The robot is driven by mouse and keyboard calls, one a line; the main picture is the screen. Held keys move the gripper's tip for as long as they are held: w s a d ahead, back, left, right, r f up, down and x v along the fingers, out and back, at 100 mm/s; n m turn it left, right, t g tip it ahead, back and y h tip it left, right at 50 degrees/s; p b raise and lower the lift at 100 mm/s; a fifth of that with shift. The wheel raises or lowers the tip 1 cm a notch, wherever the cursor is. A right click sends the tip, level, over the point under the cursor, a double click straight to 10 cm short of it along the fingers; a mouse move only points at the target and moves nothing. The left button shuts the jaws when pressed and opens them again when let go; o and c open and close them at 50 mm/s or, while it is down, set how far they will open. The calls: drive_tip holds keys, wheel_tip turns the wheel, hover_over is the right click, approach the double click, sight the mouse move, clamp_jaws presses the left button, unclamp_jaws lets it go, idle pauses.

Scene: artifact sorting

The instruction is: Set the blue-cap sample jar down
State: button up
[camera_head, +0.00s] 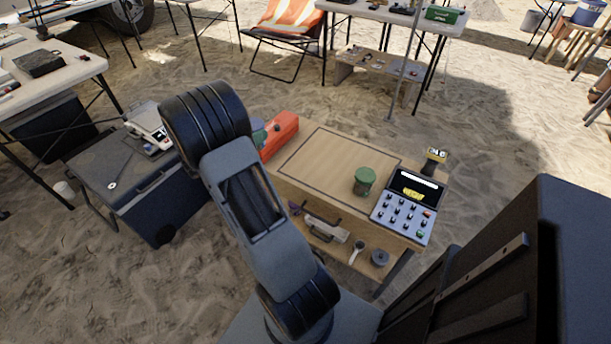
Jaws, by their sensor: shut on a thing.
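My arm rises from the bottom centre, and its elbow hides what lies behind it. My gripper is not visible. A small grey-green rounded thing (259,131) shows just right of the elbow, beside the orange-red case; I cannot tell whether it is the blue-cap sample jar or whether it is held. No blue cap is clearly visible on the wooden bench (325,147). A green jar with a green lid (364,182) stands upright on the bench, near the outlined panel's right end.
The orange-red case (280,137) lies at the bench's left end. A keypad device (404,207) and a yellow-black handheld tool (434,159) are at its right end. A dark cooler box (150,198) stands left; tables stand behind.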

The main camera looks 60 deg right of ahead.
drive_tip(key=s+d+f+b, duration=0.1)
drive_tip(key=s+d+f, duration=0.2)
drive_tip(key=d, duration=0.1)
drive_tip(key=s+d+f+m+g+b, duration=0.1)
drive_tip(key=s+d+f, duration=0.2)
drive_tip(key=d+f, duration=0.1)
drive_tip(key=s+d+f+g+b, duration=0.1)
drive_tip(key=s+d+f+b, duration=0.1)
drive_tip(key=s+d+f, duration=0.1)
drive_tip(key=shift+s+d+f+m+y, duration=0.1)
drive_tip(key=shift+d+f+m+y, duration=0.1)
drive_tip(key=shift+d+f, duration=0.25)
drive_tip(key=shift+s+d+f+m+y, duration=0.1)
drive_tip(key=shift+d+f+y, duration=0.1)
drive_tip(key=shift+d, duration=0.3)
drive_tip(key=shift+d+f+b, duration=0.15)
drive_tip(key=shift+f+b, duration=0.4)
drive_tip(key=shift+f, duration=1.1)
